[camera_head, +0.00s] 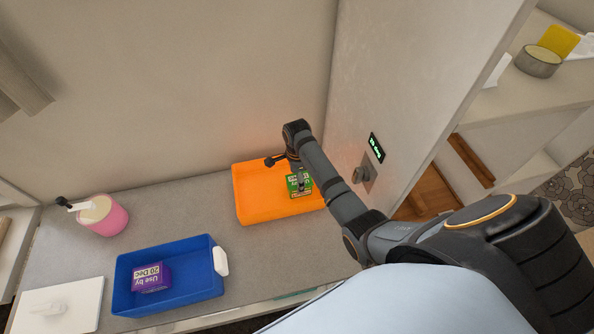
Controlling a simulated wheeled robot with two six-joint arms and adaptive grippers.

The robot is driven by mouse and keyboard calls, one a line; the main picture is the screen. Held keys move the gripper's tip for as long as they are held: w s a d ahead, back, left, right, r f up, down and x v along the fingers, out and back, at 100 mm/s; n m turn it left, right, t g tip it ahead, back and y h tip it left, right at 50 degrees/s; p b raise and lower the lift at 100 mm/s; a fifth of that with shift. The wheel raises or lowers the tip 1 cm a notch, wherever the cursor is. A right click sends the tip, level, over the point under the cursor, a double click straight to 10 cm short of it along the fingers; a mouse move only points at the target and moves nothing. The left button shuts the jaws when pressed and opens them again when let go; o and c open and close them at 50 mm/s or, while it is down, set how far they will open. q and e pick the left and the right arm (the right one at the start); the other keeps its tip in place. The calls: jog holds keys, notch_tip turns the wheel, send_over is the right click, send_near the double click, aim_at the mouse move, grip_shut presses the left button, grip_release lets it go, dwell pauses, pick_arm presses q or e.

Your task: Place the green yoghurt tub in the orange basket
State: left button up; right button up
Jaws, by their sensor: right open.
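The green yoghurt tub (293,186) with pale lettering is inside the orange basket (255,198), towards its right end. The basket stands on the grey counter against the back wall. My right gripper (301,181) points down over the basket, right at the tub, and is open. Its fingers partly cover the tub, and I cannot tell whether they touch it. My right forearm hides the basket's right end. My left gripper is not in view.
A blue basket (195,285) holding a purple box (152,278) stands front left. A pink tub (104,218) and a white board (62,310) are further left. A tall panel (400,80) rises close to my right arm. Counter between the baskets is clear.

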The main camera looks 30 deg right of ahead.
notch_tip(320, 180, up, 10)
jog(key=b, duration=0.2)
jog(key=shift+s+a, duration=0.1)
dwell(0.3)
